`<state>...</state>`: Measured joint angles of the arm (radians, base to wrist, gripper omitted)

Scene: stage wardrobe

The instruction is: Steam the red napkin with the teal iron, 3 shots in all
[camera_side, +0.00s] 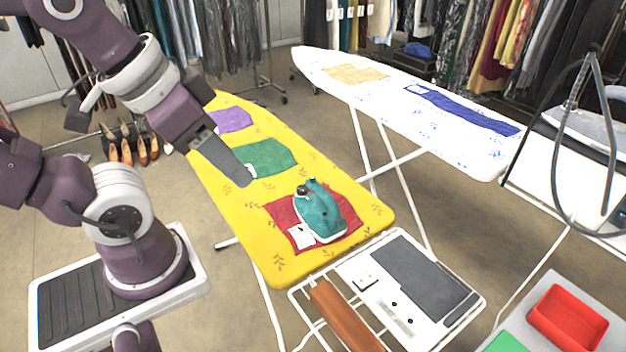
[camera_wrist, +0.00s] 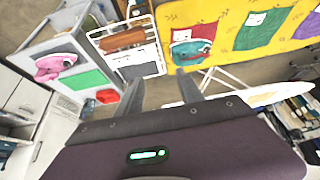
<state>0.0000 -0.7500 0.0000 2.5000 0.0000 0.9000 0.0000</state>
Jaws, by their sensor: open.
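The teal iron (camera_side: 321,213) rests on the red napkin (camera_side: 284,215) near the front end of the yellow ironing board (camera_side: 318,268). A small white patch shows on the napkin beside the iron. In the wrist view, the iron (camera_wrist: 186,53) and the red napkin (camera_wrist: 203,31) show beyond the fingers. My gripper (camera_side: 245,181) hangs over the board, behind and to the left of the iron, apart from it. In the wrist view, my gripper (camera_wrist: 158,85) has its two fingers spread with nothing between them.
A green cloth (camera_side: 264,158) and a purple cloth (camera_side: 233,120) lie farther back on the yellow board. A white iron rest (camera_side: 405,275) adjoins its front end. A red tray (camera_side: 568,318) stands at lower right. A white ironing board (camera_side: 400,100) stands behind.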

